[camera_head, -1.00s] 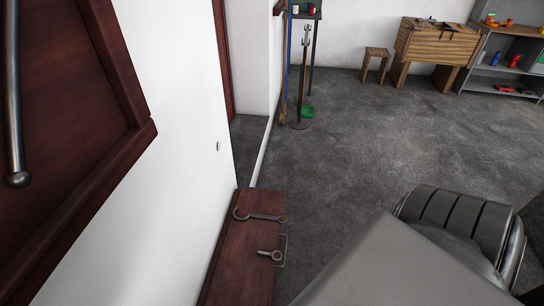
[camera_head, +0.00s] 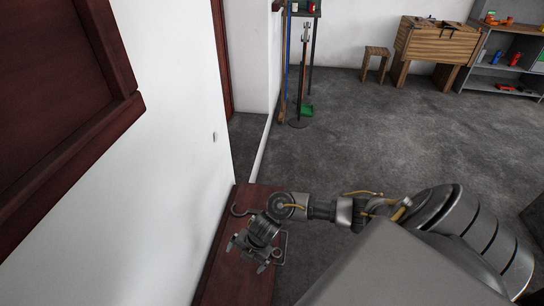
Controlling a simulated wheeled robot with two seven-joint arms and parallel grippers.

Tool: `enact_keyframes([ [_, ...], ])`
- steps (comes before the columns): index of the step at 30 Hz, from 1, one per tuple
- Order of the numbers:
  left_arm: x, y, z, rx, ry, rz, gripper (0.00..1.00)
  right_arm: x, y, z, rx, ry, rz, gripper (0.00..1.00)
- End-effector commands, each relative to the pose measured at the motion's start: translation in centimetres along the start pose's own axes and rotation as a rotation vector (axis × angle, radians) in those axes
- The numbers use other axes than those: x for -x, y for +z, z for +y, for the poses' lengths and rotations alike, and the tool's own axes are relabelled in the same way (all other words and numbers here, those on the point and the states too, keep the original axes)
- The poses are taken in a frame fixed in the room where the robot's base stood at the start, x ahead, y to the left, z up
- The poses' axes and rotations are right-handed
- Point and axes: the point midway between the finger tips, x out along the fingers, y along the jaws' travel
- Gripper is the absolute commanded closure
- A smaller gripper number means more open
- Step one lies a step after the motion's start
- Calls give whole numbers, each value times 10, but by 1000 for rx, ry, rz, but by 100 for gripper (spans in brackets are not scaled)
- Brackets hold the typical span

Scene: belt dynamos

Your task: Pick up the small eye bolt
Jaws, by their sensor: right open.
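The small eye bolt (camera_head: 277,253) lies on the dark red wooden top (camera_head: 235,285) along the white wall. Only a bit of its ring end shows, and my right gripper hides the rest. My right gripper (camera_head: 247,257) is open with its fingers pointing down over the top, just left of the ring. I cannot tell its height above the wood. My left gripper is not in view.
A larger metal hook (camera_head: 240,210) lies behind my gripper, partly covered by it. A thin bent wire piece (camera_head: 285,246) lies at the right edge. The white wall (camera_head: 170,190) is close on the left. Open grey floor (camera_head: 400,130) lies to the right.

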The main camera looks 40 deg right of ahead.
Motion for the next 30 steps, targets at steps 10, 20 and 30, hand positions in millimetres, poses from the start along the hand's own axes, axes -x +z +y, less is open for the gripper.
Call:
enact_keyframes([
  [10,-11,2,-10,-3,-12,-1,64,50,88,-28,310,-236,-104,0],
  [20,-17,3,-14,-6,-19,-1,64,33,94,-37,319,-254,-105,0],
  [30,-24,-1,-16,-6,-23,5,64,-1,100,-44,320,-250,-106,0],
])
